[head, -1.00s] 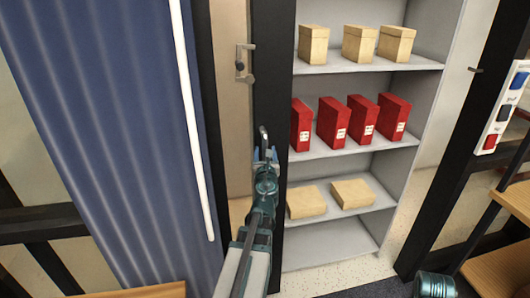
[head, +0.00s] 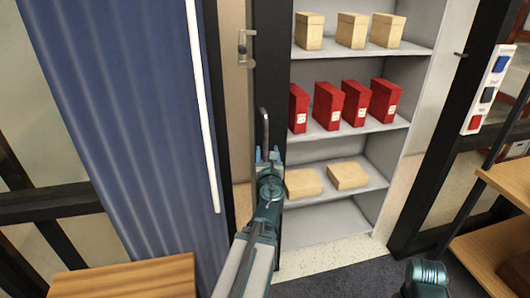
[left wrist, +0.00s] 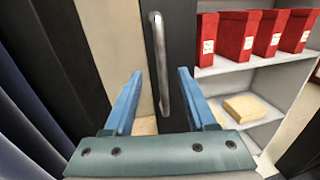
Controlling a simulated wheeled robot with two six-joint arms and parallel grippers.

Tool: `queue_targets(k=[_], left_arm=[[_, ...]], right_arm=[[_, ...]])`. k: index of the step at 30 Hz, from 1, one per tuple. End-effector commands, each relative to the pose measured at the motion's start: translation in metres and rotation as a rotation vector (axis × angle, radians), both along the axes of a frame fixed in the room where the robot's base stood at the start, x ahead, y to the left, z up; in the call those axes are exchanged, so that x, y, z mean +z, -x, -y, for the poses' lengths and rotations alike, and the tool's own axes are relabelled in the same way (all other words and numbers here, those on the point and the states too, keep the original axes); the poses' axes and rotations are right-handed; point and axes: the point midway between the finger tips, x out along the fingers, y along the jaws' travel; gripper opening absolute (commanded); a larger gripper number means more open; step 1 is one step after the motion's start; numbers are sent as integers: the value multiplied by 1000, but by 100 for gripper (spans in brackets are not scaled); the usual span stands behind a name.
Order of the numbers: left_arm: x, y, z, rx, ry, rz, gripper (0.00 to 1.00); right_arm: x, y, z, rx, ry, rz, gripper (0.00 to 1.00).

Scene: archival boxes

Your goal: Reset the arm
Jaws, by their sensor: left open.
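My left arm reaches up from the bottom middle in the head view. My left gripper (head: 268,154) is open and empty in front of the dark door edge. The left wrist view shows its two blue fingers apart (left wrist: 157,100), with a silver door handle (left wrist: 160,62) upright beyond and between them. That handle (head: 264,127) also shows just above the gripper in the head view. I cannot tell the exact gap between fingers and handle. At the bottom right of the head view a teal rounded part of my right arm shows. My right gripper is not in view.
The open shelf unit (head: 335,150) holds tan boxes (head: 352,30), red boxes (head: 328,105) and flat tan boxes (head: 347,175). A blue curtain (head: 110,120) hangs at left. A wooden surface (head: 125,277) is at lower left and wooden shelves (head: 490,250) at right. Grey floor lies between.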

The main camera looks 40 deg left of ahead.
Motion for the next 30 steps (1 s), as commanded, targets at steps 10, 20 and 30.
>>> queue_targets(k=[10,20,30], left_arm=[[0,0,0,0,0,0,57],[-18,-7,38,90,392,219,57],[-143,29,223,697,1468,526,57]], right_arm=[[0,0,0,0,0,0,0],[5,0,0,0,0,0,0],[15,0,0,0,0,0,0]])
